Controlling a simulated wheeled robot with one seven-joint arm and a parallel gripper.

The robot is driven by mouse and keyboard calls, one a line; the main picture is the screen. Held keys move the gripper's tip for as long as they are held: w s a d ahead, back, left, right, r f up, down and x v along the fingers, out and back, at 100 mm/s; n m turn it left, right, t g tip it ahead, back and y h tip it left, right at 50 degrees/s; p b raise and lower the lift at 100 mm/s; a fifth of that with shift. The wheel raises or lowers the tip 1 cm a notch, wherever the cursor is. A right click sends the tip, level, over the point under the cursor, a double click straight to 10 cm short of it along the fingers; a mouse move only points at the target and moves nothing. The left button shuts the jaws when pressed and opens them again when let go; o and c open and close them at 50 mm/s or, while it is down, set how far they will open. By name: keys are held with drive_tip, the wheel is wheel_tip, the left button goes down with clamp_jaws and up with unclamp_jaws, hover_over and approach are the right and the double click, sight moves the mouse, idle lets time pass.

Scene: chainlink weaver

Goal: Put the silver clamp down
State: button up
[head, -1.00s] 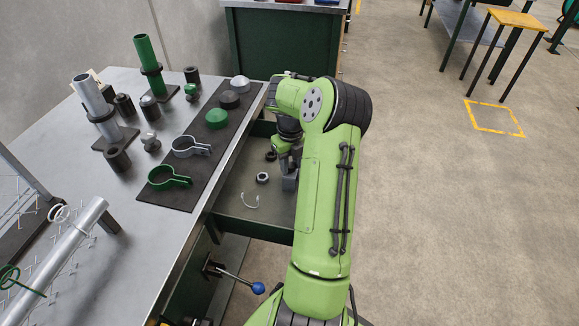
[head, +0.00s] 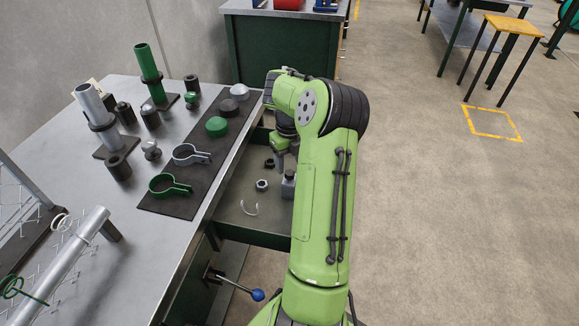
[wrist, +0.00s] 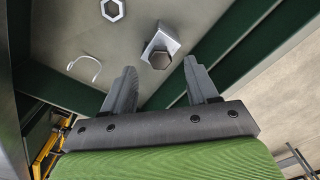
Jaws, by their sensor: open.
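The silver clamp (head: 190,154), a ring with two tabs, lies flat on the black mat (head: 186,206) on the bench. A similar green clamp (head: 167,186) lies on the mat just in front of it. My gripper is open and empty in the wrist view (wrist: 160,72), with clear space between its two fingers. It is over the lower tray, to the right of the mat and apart from both clamps. My arm partly hides it in the head view.
The lower tray (head: 240,222) holds a grey block (wrist: 158,48), a hex nut (wrist: 112,10) and a thin silver half-ring (wrist: 86,66). Green and dark caps lie farther back on the mat. Upright green (head: 147,62) and silver (head: 92,105) tubes stand behind it.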

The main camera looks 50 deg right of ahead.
wheel_tip(320, 180, up, 8)
drive_tip(key=p, duration=0.2)
drive_tip(key=w+a+r+n+t+h, duration=0.1)
drive_tip(key=a+r+n+h, duration=0.1)
drive_tip(key=a+r+n, duration=0.55)
drive_tip(key=a+r+n+h, duration=0.1)
drive_tip(key=a+r+n, duration=0.3)
drive_tip(key=a+n, duration=0.7)
drive_tip(key=s+a+n+t+y, duration=0.1)
drive_tip(key=s+a+n+t, duration=0.1)
drive_tip(key=s+a+n, duration=0.4)
drive_tip(key=s+a+n+t+y, duration=0.2)
drive_tip(key=s+a+n, duration=0.5)
drive_tip(key=n, duration=0.9)
drive_tip(key=a, duration=0.3)
drive_tip(key=shift+s+a+f+t, duration=0.2)
drive_tip(key=shift+a+f+t, duration=0.1)
drive_tip(key=shift+f, duration=0.1)
drive_tip(key=shift+d+r, duration=0.1)
